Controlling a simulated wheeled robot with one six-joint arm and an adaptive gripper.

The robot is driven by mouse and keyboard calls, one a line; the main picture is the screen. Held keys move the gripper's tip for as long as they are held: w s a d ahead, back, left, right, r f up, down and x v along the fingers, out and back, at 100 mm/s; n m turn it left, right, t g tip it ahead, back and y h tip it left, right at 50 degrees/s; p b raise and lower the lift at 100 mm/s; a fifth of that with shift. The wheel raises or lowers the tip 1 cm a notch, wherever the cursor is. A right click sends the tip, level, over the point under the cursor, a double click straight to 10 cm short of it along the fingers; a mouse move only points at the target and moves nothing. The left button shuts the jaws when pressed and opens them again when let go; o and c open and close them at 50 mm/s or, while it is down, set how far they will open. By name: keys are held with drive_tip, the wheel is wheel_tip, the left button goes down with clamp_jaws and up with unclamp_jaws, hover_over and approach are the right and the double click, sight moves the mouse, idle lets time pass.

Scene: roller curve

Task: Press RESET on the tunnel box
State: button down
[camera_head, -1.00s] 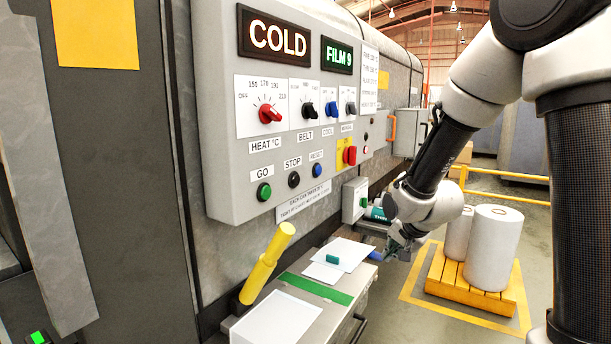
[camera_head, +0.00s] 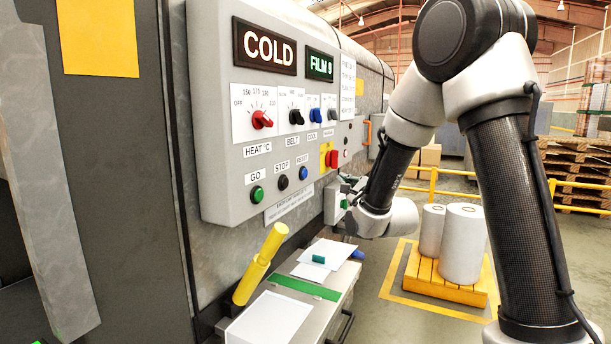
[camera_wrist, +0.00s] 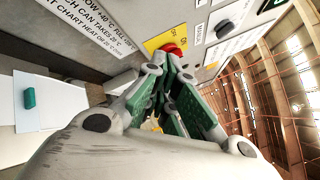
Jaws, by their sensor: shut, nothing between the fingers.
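The tunnel box (camera_head: 232,210) is a grey control panel on the left. Its blue RESET button (camera_head: 303,173) sits under a RESET label, at the right end of the lower row. The black STOP button (camera_head: 283,182) and green GO button (camera_head: 257,194) are to its left. My gripper (camera_head: 350,187) is right of and slightly below RESET, apart from it, and partly hidden by my wrist. In the wrist view my gripper (camera_wrist: 172,68) is shut and empty, its fingers pointing toward the panel's red switch (camera_wrist: 172,48). RESET cannot be made out there.
The red switch on a yellow plate (camera_head: 323,160) is right of RESET. A yellow lever (camera_head: 262,262) and a bench with papers (camera_head: 325,292) stand below. White rolls on a yellow pallet (camera_head: 446,290) are at right.

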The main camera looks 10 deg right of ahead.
sight(304, 173)
drive_tip(key=shift+w+a, duration=0.1)
drive_tip(key=w+a, duration=0.5)
drive_tip(key=a, duration=0.2)
idle(0.4)
drive_tip(key=shift+w, duration=0.1)
idle(1.2)
drive_tip(key=shift+w+a, duration=0.15)
drive_tip(key=shift+a, duration=0.15)
drive_tip(key=shift+w+a, duration=0.3)
drive_tip(key=shift+a, duration=0.05)
idle(0.7)
idle(0.3)
drive_tip(key=shift+s+d, duration=0.55)
drive_tip(key=shift+d, duration=0.15)
